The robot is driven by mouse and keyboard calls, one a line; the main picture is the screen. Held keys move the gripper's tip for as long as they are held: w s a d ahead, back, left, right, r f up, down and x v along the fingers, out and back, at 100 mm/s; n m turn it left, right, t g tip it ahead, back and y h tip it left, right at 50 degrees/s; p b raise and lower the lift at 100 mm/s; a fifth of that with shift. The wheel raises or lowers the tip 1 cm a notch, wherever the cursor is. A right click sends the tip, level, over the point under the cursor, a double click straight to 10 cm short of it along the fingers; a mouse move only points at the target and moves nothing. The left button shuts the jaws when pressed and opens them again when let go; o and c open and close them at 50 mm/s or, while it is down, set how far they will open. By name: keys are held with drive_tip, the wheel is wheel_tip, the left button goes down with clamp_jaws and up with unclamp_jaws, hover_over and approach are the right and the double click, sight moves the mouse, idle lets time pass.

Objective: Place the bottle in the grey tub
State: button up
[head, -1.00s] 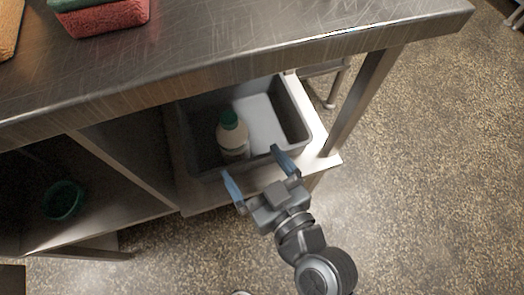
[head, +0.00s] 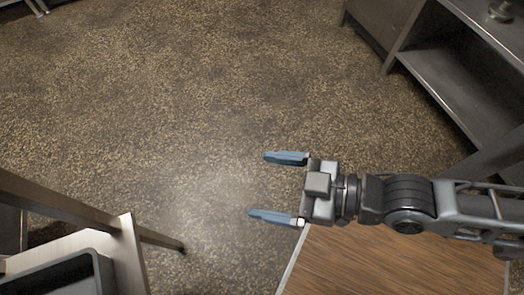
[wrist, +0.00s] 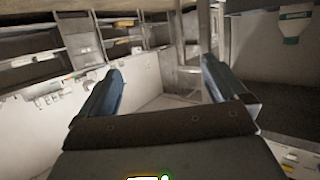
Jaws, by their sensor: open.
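The grey tub (head: 62,262) shows only in part, at the lower left corner of the head view, on a pale shelf. The bottle is not in the head view now, as the part of the tub where it stood is out of frame. My gripper (head: 258,186) is open and empty, to the right of the tub and well apart from it, above the speckled floor. In the wrist view my open fingers (wrist: 162,68) have nothing between them.
A wooden surface (head: 390,265) lies below my arm. A dark metal shelf unit (head: 465,90) stands at the upper right. The floor (head: 180,110) between is clear. In the wrist view a white object with a green band (wrist: 296,25) shows at upper right; I cannot tell what it is.

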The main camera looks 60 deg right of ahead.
drive_tip(key=s+d+r+m+h, duration=0.2)
drive_tip(key=s+d+r+h, duration=0.1)
drive_tip(key=s+r, duration=0.3)
drive_tip(key=shift+s+d+r+m+t, duration=0.15)
drive_tip(key=shift+s+r+m+t, duration=0.15)
drive_tip(key=shift+s, duration=0.2)
drive_tip(key=shift+f, duration=0.1)
drive_tip(key=shift+c, duration=0.4)
